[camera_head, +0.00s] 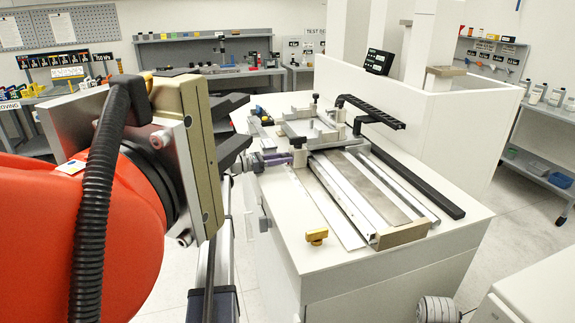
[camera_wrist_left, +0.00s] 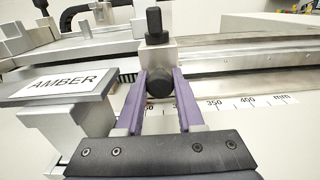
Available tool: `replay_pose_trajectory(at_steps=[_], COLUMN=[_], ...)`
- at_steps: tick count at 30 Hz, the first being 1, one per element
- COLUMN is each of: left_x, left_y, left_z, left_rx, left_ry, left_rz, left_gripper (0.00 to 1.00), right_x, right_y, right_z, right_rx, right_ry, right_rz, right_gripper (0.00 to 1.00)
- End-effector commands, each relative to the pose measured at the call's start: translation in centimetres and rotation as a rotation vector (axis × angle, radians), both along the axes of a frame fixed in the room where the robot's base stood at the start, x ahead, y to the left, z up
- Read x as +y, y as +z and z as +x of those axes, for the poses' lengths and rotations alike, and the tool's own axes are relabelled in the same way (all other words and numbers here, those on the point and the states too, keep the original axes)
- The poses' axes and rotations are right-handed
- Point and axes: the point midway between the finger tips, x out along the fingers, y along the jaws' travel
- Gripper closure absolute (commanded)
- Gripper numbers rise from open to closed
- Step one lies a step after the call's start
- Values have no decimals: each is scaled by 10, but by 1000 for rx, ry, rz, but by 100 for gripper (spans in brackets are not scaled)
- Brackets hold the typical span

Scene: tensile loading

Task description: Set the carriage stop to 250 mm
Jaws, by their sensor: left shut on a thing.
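The carriage stop (camera_wrist_left: 157,55) is a pale metal block with a black knob on top and a round black knob facing me. It sits at the rail edge and shows small in the head view (camera_head: 300,155). My left gripper (camera_wrist_left: 160,88) has purple fingers shut around the round front knob; it also shows in the head view (camera_head: 287,158). A printed mm scale (camera_wrist_left: 245,103) runs below the rail. 350 and 400 read clearly right of the fingers; the numbers near the stop are partly hidden, so its exact setting cannot be read. My right gripper is out of view.
A plate lettered AMBER (camera_wrist_left: 62,82) stands close left of my fingers. The rail bench (camera_head: 290,240) carries a clamp frame (camera_head: 315,128) and a black bar (camera_head: 415,185). A small yellow piece (camera_head: 317,236) lies near the front edge. The bench's front left is otherwise clear.

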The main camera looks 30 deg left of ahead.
Motion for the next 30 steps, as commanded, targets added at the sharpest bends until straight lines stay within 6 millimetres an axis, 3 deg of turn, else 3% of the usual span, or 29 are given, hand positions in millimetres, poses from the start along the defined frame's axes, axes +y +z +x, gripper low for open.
replay_pose_trajectory(at_steps=[9,10,17,30], left_x=[6,6,5,9], left_y=[1,1,1,0], left_z=[4,4,3,-4], left_rx=[-2,-2,-1,-1], left_ry=[14,14,10,9], left_rz=[-3,-3,-2,-1], left_gripper=[100,61,35,34], right_x=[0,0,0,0], right_y=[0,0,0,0], right_z=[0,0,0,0], right_rx=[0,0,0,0], right_ry=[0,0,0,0], right_rz=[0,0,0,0], right_gripper=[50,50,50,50])
